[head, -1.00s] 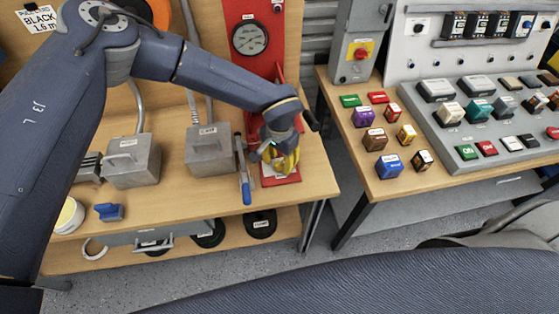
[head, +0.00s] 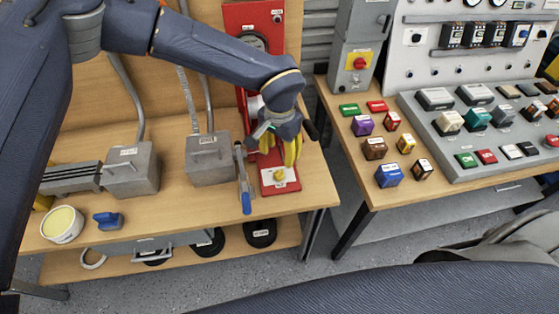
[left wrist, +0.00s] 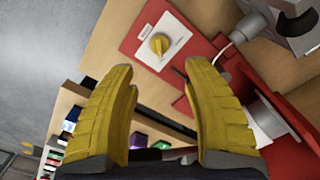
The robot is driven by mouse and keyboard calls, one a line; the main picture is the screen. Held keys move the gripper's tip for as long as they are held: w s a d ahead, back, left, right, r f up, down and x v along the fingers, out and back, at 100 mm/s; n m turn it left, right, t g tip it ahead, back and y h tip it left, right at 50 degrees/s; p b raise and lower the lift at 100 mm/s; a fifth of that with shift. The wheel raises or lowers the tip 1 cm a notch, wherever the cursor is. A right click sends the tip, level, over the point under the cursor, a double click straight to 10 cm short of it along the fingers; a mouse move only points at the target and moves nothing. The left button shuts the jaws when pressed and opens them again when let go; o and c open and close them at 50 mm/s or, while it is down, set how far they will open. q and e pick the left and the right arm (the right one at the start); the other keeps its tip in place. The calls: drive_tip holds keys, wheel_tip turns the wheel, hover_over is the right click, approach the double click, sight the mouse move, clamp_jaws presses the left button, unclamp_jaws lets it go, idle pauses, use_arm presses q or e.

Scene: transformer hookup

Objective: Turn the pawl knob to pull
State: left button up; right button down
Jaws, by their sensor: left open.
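The pawl knob (head: 279,174) is a small yellow knob on a white plate, on a red base (head: 283,188) near the front right of the left bench. In the left wrist view the yellow knob (left wrist: 159,43) sits on its white plate, beyond and between my fingertips. My left gripper (head: 292,150) has yellow fingers and is behind the knob in the head view, apart from it. In the left wrist view its fingers (left wrist: 165,78) are spread with nothing between them. The lettering on the plate is too small to read. My right gripper is out of view.
Grey boxes (head: 210,160) with conduits stand further left. A red panel rises behind my gripper. The right bench (head: 385,195) holds several coloured blocks, across a gap.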

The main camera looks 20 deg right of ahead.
use_arm(q)
drive_tip(key=shift+r, duration=1.4)
